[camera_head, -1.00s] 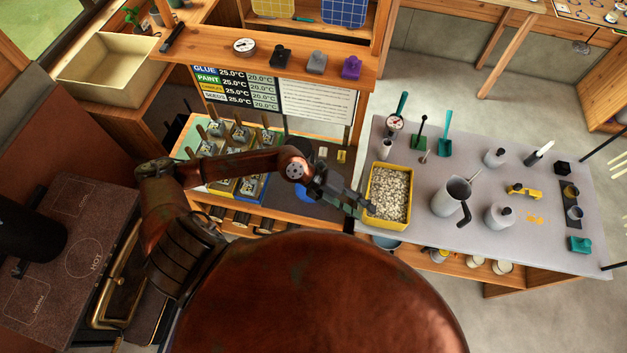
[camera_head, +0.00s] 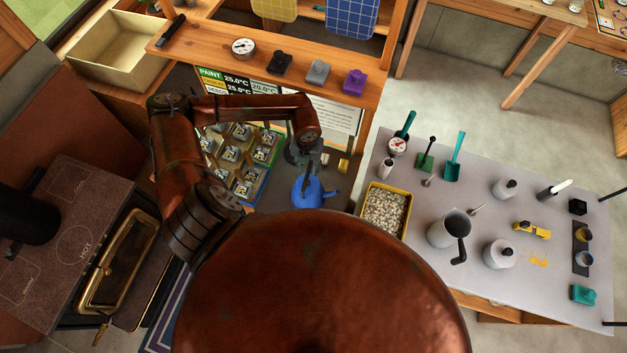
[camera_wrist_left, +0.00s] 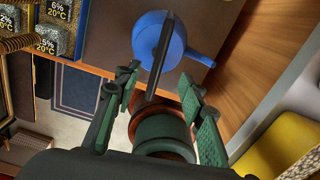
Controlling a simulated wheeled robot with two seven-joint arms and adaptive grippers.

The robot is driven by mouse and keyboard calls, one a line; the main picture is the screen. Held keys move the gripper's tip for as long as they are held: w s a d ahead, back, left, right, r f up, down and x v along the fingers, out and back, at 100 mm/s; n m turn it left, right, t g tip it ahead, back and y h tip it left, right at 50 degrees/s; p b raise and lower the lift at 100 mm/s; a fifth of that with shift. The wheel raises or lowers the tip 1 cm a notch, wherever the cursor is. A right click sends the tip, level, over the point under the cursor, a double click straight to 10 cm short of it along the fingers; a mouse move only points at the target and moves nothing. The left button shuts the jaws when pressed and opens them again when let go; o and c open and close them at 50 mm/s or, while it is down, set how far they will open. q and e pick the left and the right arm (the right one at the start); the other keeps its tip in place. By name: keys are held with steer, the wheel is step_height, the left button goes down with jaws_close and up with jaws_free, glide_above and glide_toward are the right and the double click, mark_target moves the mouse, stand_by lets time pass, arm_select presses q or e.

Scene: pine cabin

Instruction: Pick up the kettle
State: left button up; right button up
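The blue kettle (camera_head: 306,191) stands on a dark surface, left of the grey table; its spout points right in the head view. In the left wrist view the kettle (camera_wrist_left: 178,48) lies just beyond the fingers, with its dark handle (camera_wrist_left: 161,55) running lengthwise toward the gap between them. My left gripper (camera_head: 306,158) is close to the kettle at its upper side in the head view. In the wrist view my left gripper (camera_wrist_left: 160,78) has its two green fingers apart, with nothing visibly clamped. My right gripper is not in view.
A yellow bin of pale pellets (camera_head: 386,210) stands right of the kettle on the grey table (camera_head: 405,255). A wooden shelf (camera_head: 215,55) with a gauge and small blocks is behind.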

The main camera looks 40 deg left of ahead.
mark_target(307, 174)
arm_select(q)
step_height(307, 174, down, 3)
steer(key=shift+s+a+r+p, duration=0.1)
steer(key=shift+s+p, duration=0.05)
steer(key=shift+p, duration=0.15)
step_height(307, 174, down, 2)
steer(key=shift+a+f, duration=0.1)
steer(key=shift+f, duration=0.15)
steer(key=shift+f+p, duration=0.3)
steer(key=shift+f, duration=0.6)
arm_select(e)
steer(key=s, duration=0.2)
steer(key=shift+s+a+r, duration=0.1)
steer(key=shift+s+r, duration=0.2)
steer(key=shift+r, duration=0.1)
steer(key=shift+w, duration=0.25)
